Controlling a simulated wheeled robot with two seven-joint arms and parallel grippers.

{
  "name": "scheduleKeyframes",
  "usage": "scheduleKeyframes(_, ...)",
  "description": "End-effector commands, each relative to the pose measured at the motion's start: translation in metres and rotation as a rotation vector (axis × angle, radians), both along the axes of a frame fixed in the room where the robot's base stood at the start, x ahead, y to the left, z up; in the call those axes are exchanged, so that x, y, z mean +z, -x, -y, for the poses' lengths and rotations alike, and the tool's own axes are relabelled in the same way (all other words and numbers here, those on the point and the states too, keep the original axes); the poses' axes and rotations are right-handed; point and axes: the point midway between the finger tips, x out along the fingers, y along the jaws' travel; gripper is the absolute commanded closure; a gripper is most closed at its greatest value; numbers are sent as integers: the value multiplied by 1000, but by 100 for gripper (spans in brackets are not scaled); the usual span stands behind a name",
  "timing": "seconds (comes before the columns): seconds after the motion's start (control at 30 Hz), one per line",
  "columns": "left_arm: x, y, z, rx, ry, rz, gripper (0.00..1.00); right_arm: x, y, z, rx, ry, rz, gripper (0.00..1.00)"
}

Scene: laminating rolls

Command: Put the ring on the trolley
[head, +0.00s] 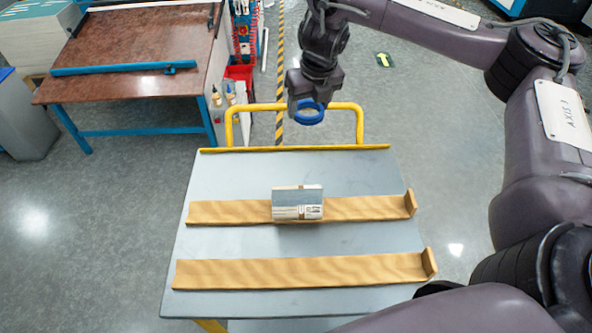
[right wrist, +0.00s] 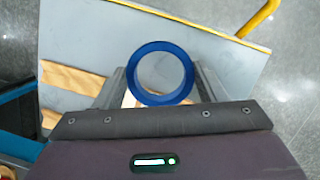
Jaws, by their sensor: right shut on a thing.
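The blue ring (head: 308,112) is held by my right gripper (head: 303,103) above the far side of the trolley, near its yellow handle. The ring also shows in the right wrist view (right wrist: 161,73), between the two fingers of my right gripper (right wrist: 161,85). The trolley (head: 290,240) has a grey top with two wooden strips across it, and its top shows below the ring in the right wrist view (right wrist: 85,40). The ring is apart from the trolley top. My left gripper is not in view.
A small grey and white box (head: 297,203) sits on the far wooden strip (head: 235,212). The near wooden strip (head: 300,271) is bare. The yellow handle (head: 295,106) rises at the trolley's far edge. A brown workbench (head: 135,45) stands at the upper left.

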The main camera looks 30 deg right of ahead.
Motion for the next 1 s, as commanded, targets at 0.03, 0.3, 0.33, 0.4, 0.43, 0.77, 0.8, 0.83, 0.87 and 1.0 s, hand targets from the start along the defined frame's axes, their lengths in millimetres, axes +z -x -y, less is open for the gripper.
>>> scheduleKeyframes(0.03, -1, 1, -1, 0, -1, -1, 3, -1, -1, 3, 23, -2, -1, 60)
scheduleKeyframes(0.3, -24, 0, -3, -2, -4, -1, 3, -48, -1, 4, 66, -1, -7, 60)
scheduleKeyframes(0.33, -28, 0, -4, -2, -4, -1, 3, -57, 0, 4, 65, -2, -8, 60)
scheduleKeyframes(0.4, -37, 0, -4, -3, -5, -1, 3, -77, 0, 4, 64, -3, -8, 60)
scheduleKeyframes(0.43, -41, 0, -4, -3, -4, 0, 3, -85, -1, 4, 65, -1, -7, 60)
scheduleKeyframes(0.77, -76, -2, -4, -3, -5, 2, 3, -156, -1, 4, 65, -1, -3, 60)
scheduleKeyframes(0.8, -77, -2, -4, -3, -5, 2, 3, -159, -2, 4, 65, -1, -3, 60)
scheduleKeyframes(0.83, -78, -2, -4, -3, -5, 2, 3, -161, -2, 4, 63, 0, -2, 60)
scheduleKeyframes(0.87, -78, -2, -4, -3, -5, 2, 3, -162, -2, 4, 63, 0, -1, 60)
scheduleKeyframes(1.0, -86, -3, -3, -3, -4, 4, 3, -177, -1, 4, 63, 0, -4, 60)
